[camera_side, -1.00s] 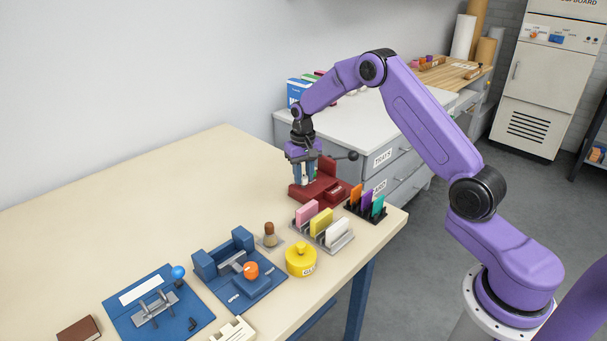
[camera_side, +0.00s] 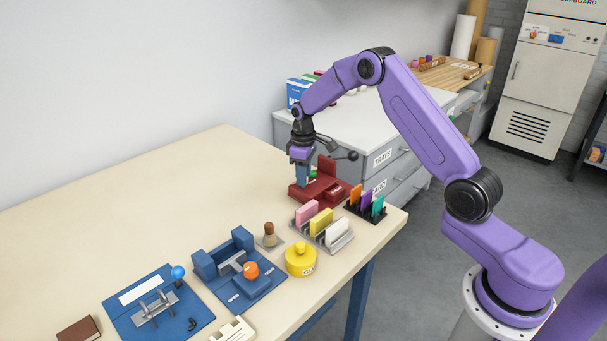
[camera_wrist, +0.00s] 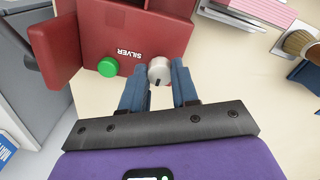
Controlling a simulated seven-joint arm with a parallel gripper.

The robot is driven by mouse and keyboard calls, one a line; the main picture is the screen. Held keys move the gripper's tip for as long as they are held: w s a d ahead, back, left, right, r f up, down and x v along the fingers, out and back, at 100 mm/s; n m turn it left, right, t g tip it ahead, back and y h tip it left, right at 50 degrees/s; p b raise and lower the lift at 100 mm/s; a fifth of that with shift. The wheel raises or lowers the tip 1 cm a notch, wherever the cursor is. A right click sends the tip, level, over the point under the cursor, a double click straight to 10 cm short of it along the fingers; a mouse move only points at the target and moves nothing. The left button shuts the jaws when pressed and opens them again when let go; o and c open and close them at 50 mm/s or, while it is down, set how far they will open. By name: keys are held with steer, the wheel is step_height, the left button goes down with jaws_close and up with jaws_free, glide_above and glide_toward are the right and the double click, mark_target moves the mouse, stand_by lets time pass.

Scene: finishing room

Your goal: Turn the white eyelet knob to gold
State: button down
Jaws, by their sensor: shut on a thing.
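The white eyelet knob (camera_wrist: 158,70) sits on the face of the dark red eyelet press (camera_side: 322,192), at the back right of the bench. A dark mark shows on the knob's edge nearest my wrist. The word SILVER (camera_wrist: 125,54) reads upside down beside it in the wrist view; no gold label can be read. My gripper (camera_wrist: 163,72) points down at the press with its blue fingers on either side of the knob, shut on it. In the side view my gripper (camera_side: 302,182) hides the knob.
A green button (camera_wrist: 108,66) is close to the knob. The press's black-balled lever (camera_side: 352,156) reaches right. A card rack (camera_side: 325,238), a yellow glue pot (camera_side: 301,261) and blue fixtures (camera_side: 238,268) stand in front.

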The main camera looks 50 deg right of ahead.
steer(key=shift+n, duration=0.3)
steer(key=c, duration=0.8)
jaws_free()
steer(key=shift+c, duration=0.2)
steer(key=shift+r, duration=0.1)
step_height(320, 180, up, 17)
steer(key=shift+a+r, duration=0.15)
